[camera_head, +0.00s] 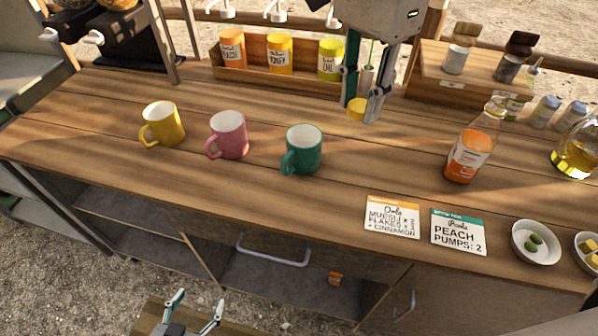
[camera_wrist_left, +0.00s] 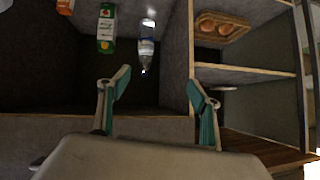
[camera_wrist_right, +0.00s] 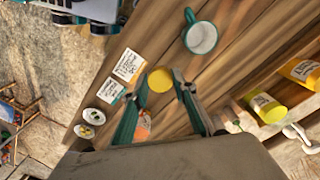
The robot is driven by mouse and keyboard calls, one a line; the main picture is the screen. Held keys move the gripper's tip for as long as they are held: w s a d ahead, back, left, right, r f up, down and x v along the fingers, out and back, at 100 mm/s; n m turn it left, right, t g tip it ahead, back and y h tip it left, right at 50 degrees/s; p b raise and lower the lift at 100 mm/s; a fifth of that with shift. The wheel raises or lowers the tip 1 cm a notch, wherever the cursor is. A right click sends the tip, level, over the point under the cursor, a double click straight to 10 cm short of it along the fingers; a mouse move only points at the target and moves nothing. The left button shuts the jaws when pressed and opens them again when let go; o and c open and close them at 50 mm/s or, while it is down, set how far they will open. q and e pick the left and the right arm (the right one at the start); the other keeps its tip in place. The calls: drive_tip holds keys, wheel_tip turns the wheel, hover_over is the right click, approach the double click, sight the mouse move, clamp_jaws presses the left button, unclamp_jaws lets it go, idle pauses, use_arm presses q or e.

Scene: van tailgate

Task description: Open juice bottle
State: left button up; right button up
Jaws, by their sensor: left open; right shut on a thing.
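The juice bottle (camera_head: 468,158), clear with an orange label and orange juice low inside, stands upright on the right part of the wooden counter. I see no cap on its neck. My right gripper (camera_head: 361,110) is shut on a round yellow cap (camera_head: 356,103), held above the counter to the left of the bottle, apart from it. The cap shows as a yellow disc (camera_wrist_right: 160,80) between the fingertips in the right wrist view. My left gripper (camera_head: 197,303) is open and empty, low in front of the counter; its fingers face shelves in the left wrist view (camera_wrist_left: 160,82).
Yellow (camera_head: 162,127), pink (camera_head: 228,137) and green (camera_head: 303,152) mugs stand on the left and middle counter. Two cards (camera_head: 392,217) (camera_head: 458,233) and a small bowl (camera_head: 535,243) lie near the front edge. An oil jug (camera_head: 572,157) stands right of the bottle. A jar rack (camera_head: 282,71) is behind.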

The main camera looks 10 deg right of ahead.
drive_tip(key=b, duration=0.2)
hover_over(343, 189)
wheel_tip(343, 189, down, 15)
drive_tip(key=shift+f, duration=0.45)
drive_tip(key=shift+f+b, duration=0.35)
drive_tip(key=shift+f, duration=1.55)
drive_tip(key=shift+f, duration=0.15)
drive_tip(key=o, duration=1.2)
